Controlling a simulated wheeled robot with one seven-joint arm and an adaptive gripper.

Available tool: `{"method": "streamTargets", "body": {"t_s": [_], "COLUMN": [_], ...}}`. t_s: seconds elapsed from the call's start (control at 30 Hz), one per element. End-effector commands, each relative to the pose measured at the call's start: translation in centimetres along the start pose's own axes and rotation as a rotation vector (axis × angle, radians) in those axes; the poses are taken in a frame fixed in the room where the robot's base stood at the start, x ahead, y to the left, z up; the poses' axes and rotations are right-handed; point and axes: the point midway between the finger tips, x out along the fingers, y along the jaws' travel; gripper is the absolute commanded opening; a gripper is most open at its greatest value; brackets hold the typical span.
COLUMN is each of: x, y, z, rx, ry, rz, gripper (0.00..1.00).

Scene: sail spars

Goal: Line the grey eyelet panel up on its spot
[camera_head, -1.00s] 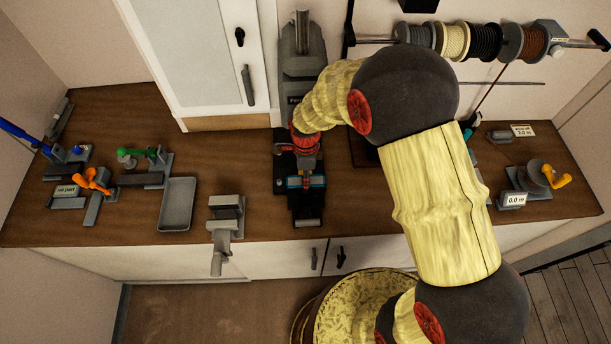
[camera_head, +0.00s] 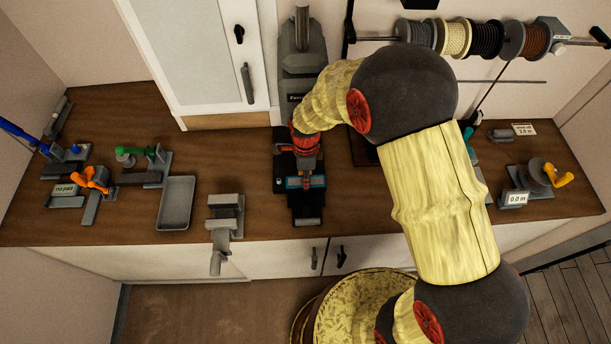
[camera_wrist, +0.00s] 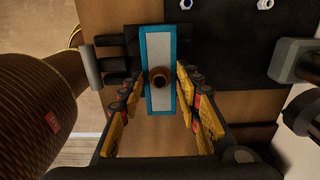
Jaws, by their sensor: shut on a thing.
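The grey eyelet panel (camera_wrist: 160,48) is a narrow light-grey strip with a blue border around it and a round brown piece (camera_wrist: 160,78) at its middle. In the wrist view my gripper (camera_wrist: 160,85) has its yellow-padded fingers on both sides of the panel, shut on it. In the head view my gripper (camera_head: 306,165) is low over the black base of the grey press, and a blue-edged grey part of the panel (camera_head: 293,183) shows below it. The fingers hide much of the contact, and I cannot tell whether the panel rests flat on the base.
The grey press (camera_head: 303,75) stands close behind my gripper. A grey vise (camera_head: 226,213) and a shallow grey tray (camera_head: 177,203) are to the left on the brown bench. Clamps with orange and green handles stand farther left. Spools hang at the upper right.

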Motion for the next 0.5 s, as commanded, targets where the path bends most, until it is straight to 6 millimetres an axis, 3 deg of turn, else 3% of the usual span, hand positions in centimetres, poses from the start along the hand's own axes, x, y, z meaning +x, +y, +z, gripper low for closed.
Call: {"method": "streamTargets", "body": {"t_s": [0.5], "x": [1.3], "y": [0.0], "z": [0.0], "rx": [0.0], "ry": [0.0], "rz": [0.0], "gripper": [0.15]}}
